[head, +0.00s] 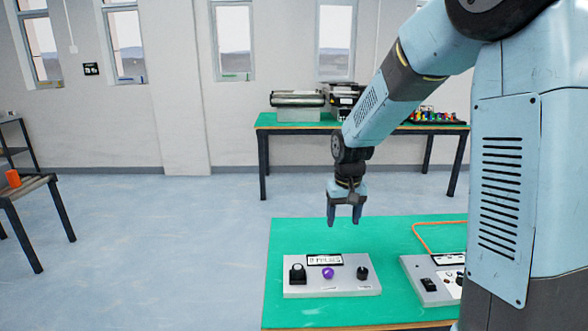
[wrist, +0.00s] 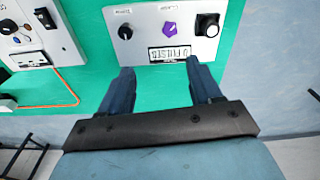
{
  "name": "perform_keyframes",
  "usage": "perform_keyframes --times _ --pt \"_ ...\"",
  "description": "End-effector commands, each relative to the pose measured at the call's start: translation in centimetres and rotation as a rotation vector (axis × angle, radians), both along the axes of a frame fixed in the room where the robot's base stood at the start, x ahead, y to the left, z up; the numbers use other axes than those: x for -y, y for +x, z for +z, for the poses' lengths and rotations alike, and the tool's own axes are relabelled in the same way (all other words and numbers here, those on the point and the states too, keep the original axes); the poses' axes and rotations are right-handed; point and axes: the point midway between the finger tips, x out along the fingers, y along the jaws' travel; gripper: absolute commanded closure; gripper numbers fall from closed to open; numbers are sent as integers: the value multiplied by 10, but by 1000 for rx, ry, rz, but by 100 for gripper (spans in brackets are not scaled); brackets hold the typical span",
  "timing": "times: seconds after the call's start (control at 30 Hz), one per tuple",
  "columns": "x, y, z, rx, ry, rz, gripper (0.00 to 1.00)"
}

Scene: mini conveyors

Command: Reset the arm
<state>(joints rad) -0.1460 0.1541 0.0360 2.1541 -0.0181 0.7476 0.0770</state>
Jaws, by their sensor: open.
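My gripper (head: 345,212) hangs from my light blue arm, pointing down in the air above the green table (head: 380,231). In the wrist view its two dark fingers (wrist: 160,82) are spread apart with nothing between them. A grey control box (head: 332,287) lies on the table below and nearer to my body, with a labelled display, a purple knob (head: 328,273) and black knobs. The purple knob also shows in the wrist view (wrist: 169,29), beyond the fingertips. The gripper looks apart from the box.
A second grey box (head: 427,284) with an orange cable (head: 422,238) stands to the right, partly hidden by my arm. A back table (head: 262,123) holds machines and small coloured items. A side table (head: 30,185) with an orange cup (head: 13,178) is at left. Open floor lies between.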

Motion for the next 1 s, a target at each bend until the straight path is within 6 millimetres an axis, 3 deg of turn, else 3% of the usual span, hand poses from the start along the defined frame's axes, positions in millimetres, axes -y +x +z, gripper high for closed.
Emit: perform_keyframes --times 0.2,0.5,1.0 --pt "22 -38 53 77 7 -22 36" --pt "47 -97 107 175 15 -50 36" --pt "78 -206 156 336 23 -97 36"
